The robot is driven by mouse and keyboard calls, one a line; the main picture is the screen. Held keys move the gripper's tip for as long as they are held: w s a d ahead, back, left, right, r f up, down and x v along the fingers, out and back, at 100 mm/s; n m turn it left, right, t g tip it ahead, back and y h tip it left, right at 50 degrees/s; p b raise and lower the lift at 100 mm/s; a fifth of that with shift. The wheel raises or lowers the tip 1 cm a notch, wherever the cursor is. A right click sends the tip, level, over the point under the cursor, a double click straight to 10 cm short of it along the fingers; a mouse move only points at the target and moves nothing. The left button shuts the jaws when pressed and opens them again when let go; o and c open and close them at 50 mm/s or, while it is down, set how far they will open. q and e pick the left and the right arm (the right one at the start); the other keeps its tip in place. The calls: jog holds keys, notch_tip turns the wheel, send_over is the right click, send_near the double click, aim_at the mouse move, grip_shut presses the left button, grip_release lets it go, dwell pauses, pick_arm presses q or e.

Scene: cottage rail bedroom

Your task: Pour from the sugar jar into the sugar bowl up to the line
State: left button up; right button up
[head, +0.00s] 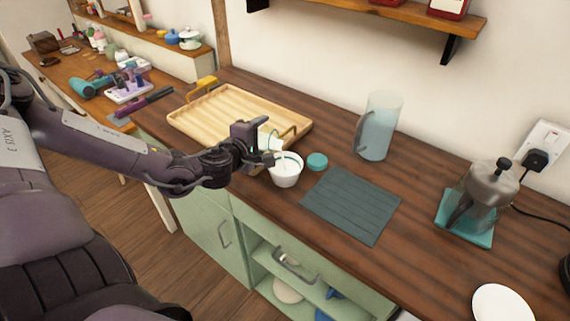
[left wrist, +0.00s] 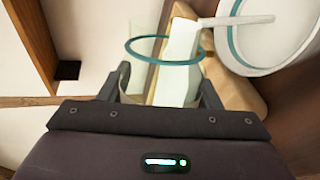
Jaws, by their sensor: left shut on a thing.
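My left gripper (head: 258,148) is shut on the sugar jar (head: 273,143), a clear jar with white contents, tilted beside and above the sugar bowl. In the left wrist view my gripper's fingers (left wrist: 160,90) flank the jar (left wrist: 180,70), with a teal ring near its mouth. A white strip, seemingly sugar, reaches from the mouth into the bowl. The white sugar bowl (head: 285,174) stands upright on the counter; it also shows in the left wrist view (left wrist: 302,62), with a teal line inside. I cannot tell the sugar level against the line. My right gripper is out of view.
A teal lid (head: 317,161) lies right of the bowl. A wooden tray (head: 215,105) is behind the gripper. The counter's front edge is close to the bowl.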

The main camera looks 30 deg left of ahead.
pick_arm(q)
jog(key=shift+d+f+m+b, duration=0.1)
jog(key=shift+f+m+b, duration=0.3)
jog(key=shift+b, duration=0.8)
